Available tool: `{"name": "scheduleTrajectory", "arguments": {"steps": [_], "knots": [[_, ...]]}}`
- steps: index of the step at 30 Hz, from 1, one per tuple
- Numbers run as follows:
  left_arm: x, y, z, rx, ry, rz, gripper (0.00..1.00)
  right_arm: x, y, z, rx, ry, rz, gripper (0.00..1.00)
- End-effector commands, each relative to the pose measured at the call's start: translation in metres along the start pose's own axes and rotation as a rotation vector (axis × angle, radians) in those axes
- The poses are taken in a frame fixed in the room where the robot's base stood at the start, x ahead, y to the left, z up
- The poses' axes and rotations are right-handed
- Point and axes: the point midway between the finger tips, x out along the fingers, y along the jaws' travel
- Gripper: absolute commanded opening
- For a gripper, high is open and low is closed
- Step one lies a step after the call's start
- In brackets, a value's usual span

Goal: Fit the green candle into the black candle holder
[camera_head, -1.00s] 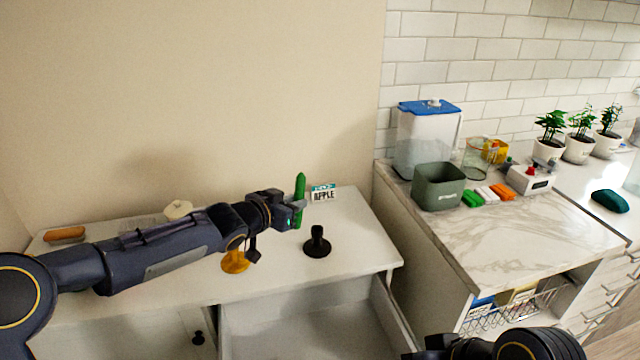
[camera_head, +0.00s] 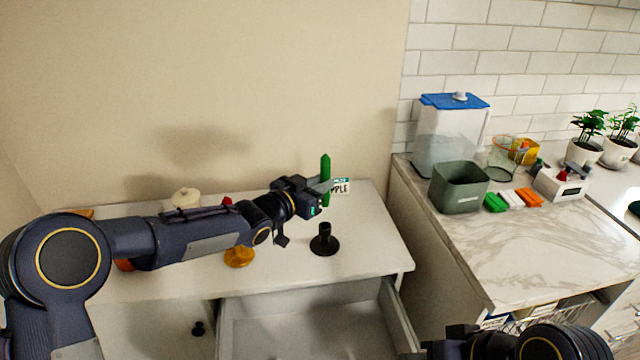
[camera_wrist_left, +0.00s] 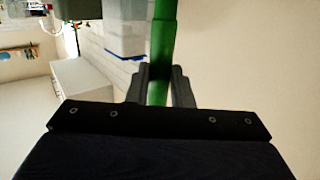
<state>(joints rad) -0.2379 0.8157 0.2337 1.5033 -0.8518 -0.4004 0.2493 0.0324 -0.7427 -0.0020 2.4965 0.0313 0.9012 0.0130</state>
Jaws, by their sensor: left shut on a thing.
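The green candle (camera_head: 326,170) stands upright between the fingers of my left gripper (camera_head: 322,187), which is shut on it. It also shows in the left wrist view (camera_wrist_left: 161,45), between the two dark fingers (camera_wrist_left: 160,88). The black candle holder (camera_head: 324,241) stands upright on the white cabinet top, with a round base and a short socket. In the head view the candle is above and slightly behind the holder, apart from it. Part of my right arm shows at the bottom right, but its gripper fingers are not visible.
The white cabinet top (camera_head: 371,240) has an APPLE card (camera_head: 341,187) behind the candle and a yellow object (camera_head: 239,257) left of the holder. An open drawer (camera_head: 310,325) is below. A marble counter (camera_head: 540,240) with a green bin (camera_head: 459,190) stands to the right.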

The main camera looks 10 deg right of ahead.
Motion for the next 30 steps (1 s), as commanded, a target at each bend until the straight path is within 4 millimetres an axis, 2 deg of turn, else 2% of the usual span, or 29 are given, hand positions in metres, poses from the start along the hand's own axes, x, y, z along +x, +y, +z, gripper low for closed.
{"name": "scheduleTrajectory", "arguments": {"steps": [18,30], "knots": [[0.007,0.001,0.052,-0.001,0.001,0.001,0.0,0.039,0.018,0.02,0.0,0.0,0.0,0.36],[0.007,0.001,0.056,0.0,0.001,0.001,0.0,0.041,0.019,0.021,0.0,0.0,0.0,0.36]]}}
